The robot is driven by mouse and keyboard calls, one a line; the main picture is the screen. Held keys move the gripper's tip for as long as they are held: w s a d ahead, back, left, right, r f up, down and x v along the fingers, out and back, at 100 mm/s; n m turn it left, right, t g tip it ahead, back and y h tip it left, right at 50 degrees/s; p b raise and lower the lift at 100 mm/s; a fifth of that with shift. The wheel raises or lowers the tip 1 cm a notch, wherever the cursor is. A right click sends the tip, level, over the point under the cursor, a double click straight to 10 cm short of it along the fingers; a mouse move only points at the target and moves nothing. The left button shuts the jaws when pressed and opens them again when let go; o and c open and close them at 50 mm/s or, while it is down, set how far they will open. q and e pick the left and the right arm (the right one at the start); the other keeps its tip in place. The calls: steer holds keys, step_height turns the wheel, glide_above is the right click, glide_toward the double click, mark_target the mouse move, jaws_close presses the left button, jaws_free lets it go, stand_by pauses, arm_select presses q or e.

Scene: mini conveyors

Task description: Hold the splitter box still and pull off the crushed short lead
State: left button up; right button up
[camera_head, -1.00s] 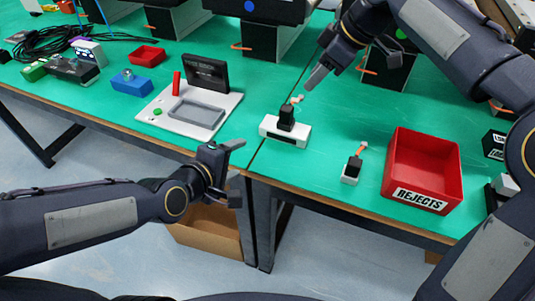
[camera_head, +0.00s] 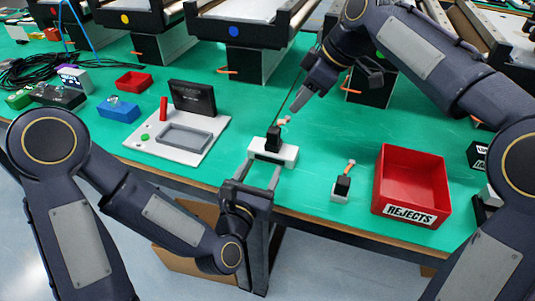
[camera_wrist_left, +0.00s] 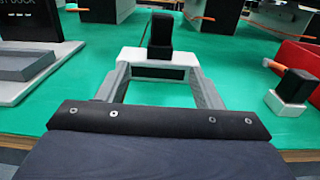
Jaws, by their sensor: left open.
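The splitter box (camera_head: 289,156) is a white block near the front edge of the green bench. A black plug (camera_head: 273,139) stands upright on it, with a short pale and orange lead end above. In the left wrist view the box (camera_wrist_left: 130,56) and the plug (camera_wrist_left: 160,32) are straight ahead. My left gripper (camera_head: 261,165) is open and empty, its two fingertips at the near side of the box, towards its two ends. I cannot tell whether they touch it. My right gripper (camera_head: 298,100) hangs just above and behind the plug; its jaw opening is unclear.
A red REJECTS bin (camera_head: 377,190) stands at the right. A small white block (camera_head: 339,197) with a black plug and orange stub lies between bin and box. A white test dock (camera_head: 190,150) is at the left. Conveyors stand behind.

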mark_target(271, 149)
arm_select(q)
steer(key=x, duration=0.9)
steer(key=shift+w+d, duration=0.1)
steer(key=shift+w, duration=0.25)
steer(key=c, duration=1.2)
